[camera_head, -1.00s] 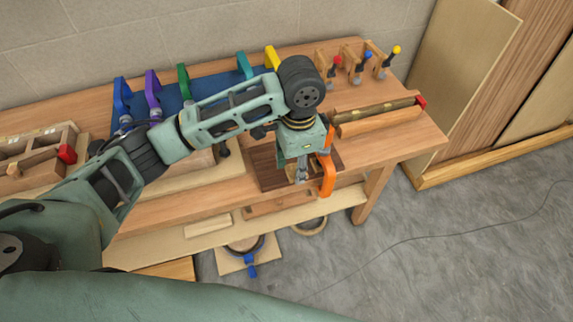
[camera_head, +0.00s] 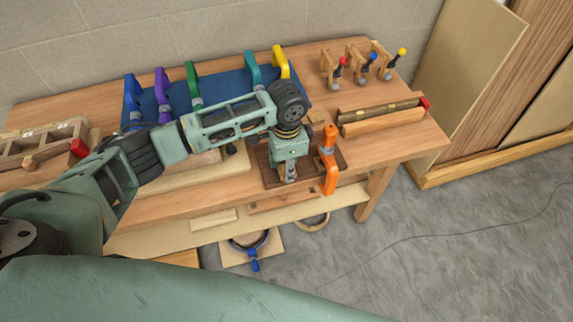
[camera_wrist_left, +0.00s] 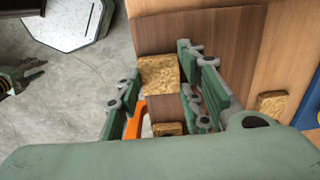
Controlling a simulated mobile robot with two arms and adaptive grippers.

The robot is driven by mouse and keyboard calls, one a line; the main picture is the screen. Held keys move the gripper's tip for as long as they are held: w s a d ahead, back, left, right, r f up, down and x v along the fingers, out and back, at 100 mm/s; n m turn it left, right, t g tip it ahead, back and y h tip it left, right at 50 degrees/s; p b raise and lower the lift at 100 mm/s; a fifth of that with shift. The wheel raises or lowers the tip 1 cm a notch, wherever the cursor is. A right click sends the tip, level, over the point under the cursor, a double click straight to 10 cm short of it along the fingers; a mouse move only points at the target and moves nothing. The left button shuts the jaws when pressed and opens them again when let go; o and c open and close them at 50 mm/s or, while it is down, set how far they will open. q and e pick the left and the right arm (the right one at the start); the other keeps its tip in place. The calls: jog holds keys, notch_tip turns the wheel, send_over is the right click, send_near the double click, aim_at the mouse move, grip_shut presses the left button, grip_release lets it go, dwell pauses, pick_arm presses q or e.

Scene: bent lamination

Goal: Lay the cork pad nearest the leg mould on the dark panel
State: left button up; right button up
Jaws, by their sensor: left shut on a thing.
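My left gripper (camera_head: 290,178) points down over the dark panel (camera_head: 269,172) on the bench, just left of the orange clamp (camera_head: 329,160). In the left wrist view, my left gripper (camera_wrist_left: 158,76) is shut on a cork pad (camera_wrist_left: 158,70), a rough golden-brown block between its fingertips. I cannot tell whether the held pad touches the panel. Another piece of cork (camera_wrist_left: 168,128) shows between the finger links, and one more cork piece (camera_wrist_left: 272,103) lies to the right.
The orange clamp stands close to my left gripper. Coloured clamps line a blue board (camera_head: 215,90) behind my arm. A long mould (camera_head: 385,115) with a red end lies at the right. Three small wooden clamps (camera_head: 362,65) stand behind it.

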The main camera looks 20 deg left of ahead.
pick_arm(q)
jog(key=shift+f, duration=0.15)
jog(key=o, duration=0.7)
jog(key=shift+r, duration=0.5)
notch_tip(320, 180, up, 11)
jog(key=b, duration=0.2)
jog(key=shift+r+b, duration=0.2)
jog(key=shift+b, duration=0.15)
pick_arm(e)
jog(key=f, duration=0.2)
jog(key=shift+s+f, duration=0.25)
jog(key=shift+f, duration=0.1)
pick_arm(q)
jog(key=shift+d+f, duration=0.1)
pick_arm(e)
jog(key=shift+a, duration=0.1)
